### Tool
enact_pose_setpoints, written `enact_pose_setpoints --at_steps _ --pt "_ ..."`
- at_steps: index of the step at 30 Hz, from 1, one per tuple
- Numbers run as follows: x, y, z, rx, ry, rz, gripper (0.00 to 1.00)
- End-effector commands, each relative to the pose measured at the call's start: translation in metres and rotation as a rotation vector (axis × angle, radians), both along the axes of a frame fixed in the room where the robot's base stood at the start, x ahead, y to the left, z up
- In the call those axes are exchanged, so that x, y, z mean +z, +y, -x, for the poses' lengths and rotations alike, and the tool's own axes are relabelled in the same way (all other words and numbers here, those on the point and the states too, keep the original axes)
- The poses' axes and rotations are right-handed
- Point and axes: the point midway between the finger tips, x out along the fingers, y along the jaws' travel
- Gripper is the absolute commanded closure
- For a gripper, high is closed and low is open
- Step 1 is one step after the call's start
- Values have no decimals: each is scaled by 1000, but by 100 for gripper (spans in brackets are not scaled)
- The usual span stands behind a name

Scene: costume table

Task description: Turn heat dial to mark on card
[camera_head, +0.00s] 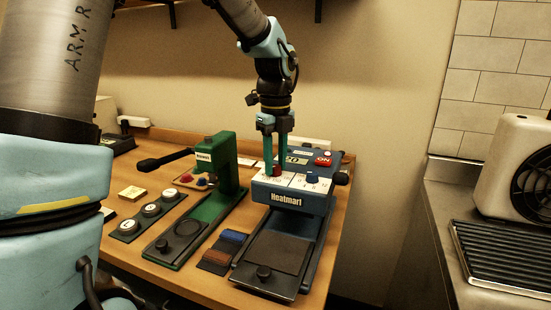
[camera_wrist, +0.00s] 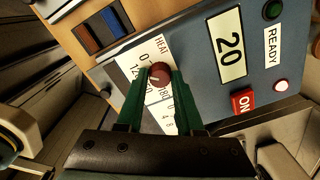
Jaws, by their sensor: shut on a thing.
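The blue Heatmart press (camera_head: 287,225) stands at the right part of the wooden table. Its heat dial, a dark red knob (camera_wrist: 159,74), sits on a white scale labelled HEAT (camera_wrist: 148,52). My gripper (camera_wrist: 157,82) points down at the press and is shut on this knob, one green finger on each side. In the head view my gripper (camera_head: 276,170) reaches down over the left part of the press's panel. The knob's pointer direction is hard to make out.
A blue knob (camera_head: 312,177) sits right of the heat dial. A red ON switch (camera_wrist: 243,101) and a READY plate (camera_wrist: 270,46) are on the panel. A green press (camera_head: 222,200) with a black lever stands to the left. Blue and brown blocks (camera_head: 232,237) lie between the presses.

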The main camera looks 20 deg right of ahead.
Motion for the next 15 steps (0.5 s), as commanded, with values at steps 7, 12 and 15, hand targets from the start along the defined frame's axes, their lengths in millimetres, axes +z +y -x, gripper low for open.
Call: enact_pose_setpoints --at_steps 7,12,15 --pt "1 0 0 232 -1 0 100" --pt "1 0 0 394 -1 1 100" --pt "1 0 0 488 -2 1 100"
